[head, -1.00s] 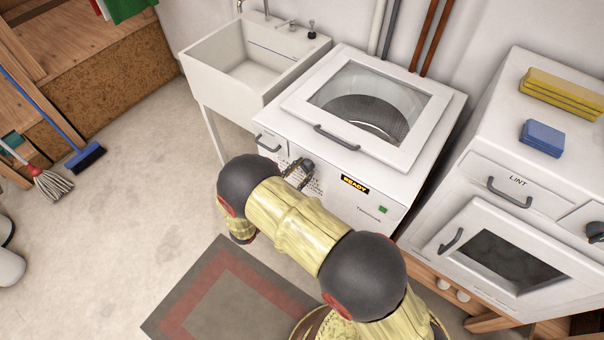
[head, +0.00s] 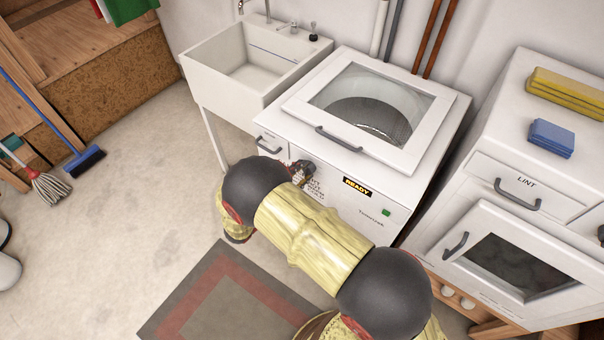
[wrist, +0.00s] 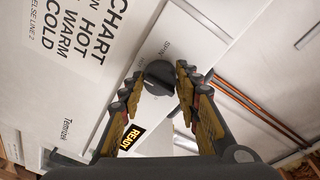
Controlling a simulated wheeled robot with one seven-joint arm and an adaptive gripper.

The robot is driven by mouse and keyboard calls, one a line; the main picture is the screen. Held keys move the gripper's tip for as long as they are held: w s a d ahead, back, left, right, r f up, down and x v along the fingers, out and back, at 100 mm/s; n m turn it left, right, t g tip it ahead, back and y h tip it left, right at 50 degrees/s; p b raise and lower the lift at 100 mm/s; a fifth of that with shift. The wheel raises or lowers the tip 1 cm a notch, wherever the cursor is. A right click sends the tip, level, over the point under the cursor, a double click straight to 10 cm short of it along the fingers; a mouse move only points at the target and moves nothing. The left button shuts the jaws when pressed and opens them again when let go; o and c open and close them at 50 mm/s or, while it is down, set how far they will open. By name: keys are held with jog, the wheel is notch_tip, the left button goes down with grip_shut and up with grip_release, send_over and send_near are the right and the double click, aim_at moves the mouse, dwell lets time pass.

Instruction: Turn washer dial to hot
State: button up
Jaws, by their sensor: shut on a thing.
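The white washer (head: 290,120) stands at centre in the head view, with its glass-topped lid closed. Its dark round dial (wrist: 158,77) is on the front panel in the wrist view. My gripper (wrist: 160,90) has a yellow-and-black finger on either side of the dial and is shut on it. In the head view my gripper (head: 302,172) is at the washer's front, and it and my arm hide the dial. A printed chart (wrist: 75,40) beside the dial reads HOT, WARM, COLD. The dial's pointer setting is not clear.
A READY display (head: 357,187) and green button (head: 386,212) are on the washer front. A white sink (head: 225,85) stands to the left. A dryer (head: 500,190) with sponges on top stands to the right. A mat (head: 205,285) lies on the otherwise open floor.

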jog(key=shift+f, duration=0.1)
dwell(0.3)
jog(key=o, duration=1.2)
jog(key=shift+c, duration=0.2)
jog(key=shift+a, duration=0.1)
jog(key=v, duration=1.2)
